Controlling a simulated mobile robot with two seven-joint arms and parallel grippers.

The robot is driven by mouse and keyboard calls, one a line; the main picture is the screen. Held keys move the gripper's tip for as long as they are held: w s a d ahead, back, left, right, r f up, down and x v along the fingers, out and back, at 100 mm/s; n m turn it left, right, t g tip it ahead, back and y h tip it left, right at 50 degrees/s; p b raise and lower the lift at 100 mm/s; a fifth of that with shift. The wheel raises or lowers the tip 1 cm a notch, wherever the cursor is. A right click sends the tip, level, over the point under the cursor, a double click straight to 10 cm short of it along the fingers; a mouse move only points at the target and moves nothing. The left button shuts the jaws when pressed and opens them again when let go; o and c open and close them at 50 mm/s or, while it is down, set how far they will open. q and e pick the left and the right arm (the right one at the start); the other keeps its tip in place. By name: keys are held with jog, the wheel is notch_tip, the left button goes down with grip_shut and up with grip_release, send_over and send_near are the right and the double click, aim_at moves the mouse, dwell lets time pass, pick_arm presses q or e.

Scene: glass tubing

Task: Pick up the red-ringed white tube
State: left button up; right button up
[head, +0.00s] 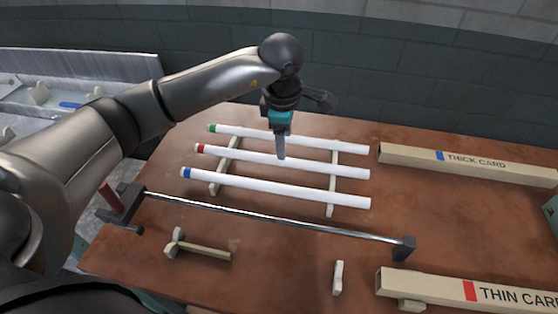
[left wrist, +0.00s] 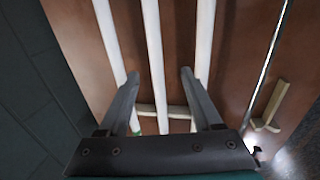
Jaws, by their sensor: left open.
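The red-ringed white tube (head: 325,167) is the middle of three parallel white tubes, with its red ring at the left end. My left gripper (head: 281,156) points down over its middle stretch, open. In the left wrist view the middle tube (left wrist: 154,45) runs between the two open fingers (left wrist: 159,72), with nothing gripped. Its red end is hidden there behind the gripper body. Whether the fingertips are level with the tube or above it, I cannot tell. My right gripper is not in view.
The green-ringed tube (head: 335,146) and blue-ringed tube (head: 335,199) lie close on either side, across wooden supports (head: 331,207). A metal rod (head: 270,217) runs in front. Long boxes marked THICK CARD (head: 410,157) and THIN CARD (head: 425,287) lie at right.

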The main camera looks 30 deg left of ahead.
pick_arm(q)
jog(key=shift+w+a+f+b, duration=0.2)
jog(key=shift+w+f, duration=0.2)
jog(key=shift+f, duration=1.05)
jog(key=shift+w+a+f+b, duration=0.1)
jog(key=shift+w+a+f, duration=0.2)
jog(key=shift+f, duration=1.15)
jog(key=shift+w+a+f+b, duration=0.15)
jog(key=shift+w+f, duration=0.3)
jog(key=shift+f, duration=1)
grip_shut()
